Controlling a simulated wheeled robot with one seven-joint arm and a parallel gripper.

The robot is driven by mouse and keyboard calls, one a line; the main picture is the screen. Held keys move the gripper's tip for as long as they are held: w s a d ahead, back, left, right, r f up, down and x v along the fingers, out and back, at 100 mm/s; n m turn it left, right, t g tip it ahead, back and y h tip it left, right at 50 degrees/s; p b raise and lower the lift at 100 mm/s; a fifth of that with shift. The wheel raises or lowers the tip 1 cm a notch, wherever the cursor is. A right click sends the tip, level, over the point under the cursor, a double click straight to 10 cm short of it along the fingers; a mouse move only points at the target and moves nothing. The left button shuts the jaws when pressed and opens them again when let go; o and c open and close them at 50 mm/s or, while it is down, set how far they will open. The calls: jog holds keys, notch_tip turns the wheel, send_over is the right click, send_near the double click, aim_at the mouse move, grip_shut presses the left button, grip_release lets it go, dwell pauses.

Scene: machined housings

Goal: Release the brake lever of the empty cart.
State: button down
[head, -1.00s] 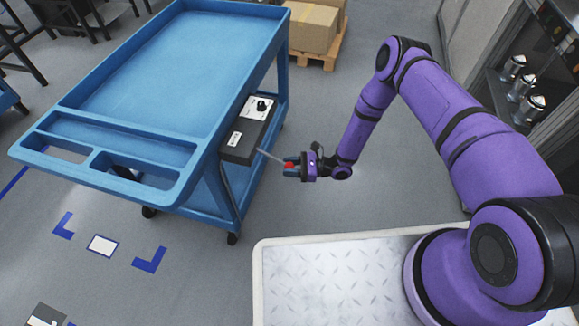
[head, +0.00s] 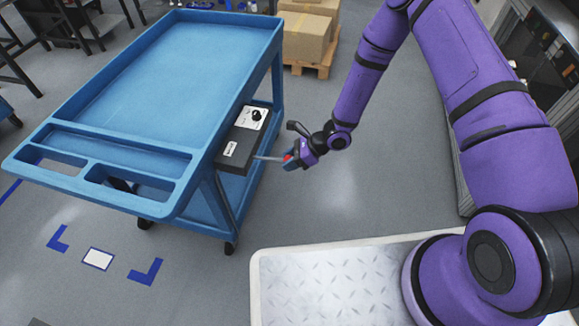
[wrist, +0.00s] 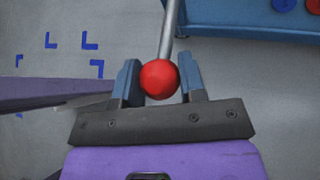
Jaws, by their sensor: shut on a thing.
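The empty blue cart (head: 180,60) stands at the left in the head view, its top tray bare. A black brake box (head: 238,148) with a white plate and a dark knob is fixed to its right side. The brake lever (head: 268,157) is a thin metal rod sticking out of the box to the right. Its red ball end (wrist: 160,79) sits between my fingers in the wrist view, with the rod (wrist: 169,28) running up from it. My gripper (head: 290,160) is shut on the red ball, beside the cart.
Cardboard boxes on a pallet (head: 310,60) stand behind the cart. A dark cabinet (head: 545,65) is at the right. Blue corner marks (head: 146,272) and a white patch lie on the floor in front. The grey floor right of the cart is clear.

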jog(key=shift+w+a+r+h, duration=0.1)
jog(key=shift+a+r+h, duration=0.1)
jog(key=shift+r+h, duration=0.35)
jog(key=shift+w+a+r+h, duration=0.15)
jog(key=shift+r+h, duration=0.2)
jog(key=shift+r, duration=0.35)
jog(key=shift+a+r, duration=0.35)
jog(key=shift+r, duration=0.35)
jog(key=shift+a, duration=0.1)
jog(key=c, duration=0.7)
grip_release()
jog(key=v, duration=1.1)
jog(key=shift+w, duration=0.25)
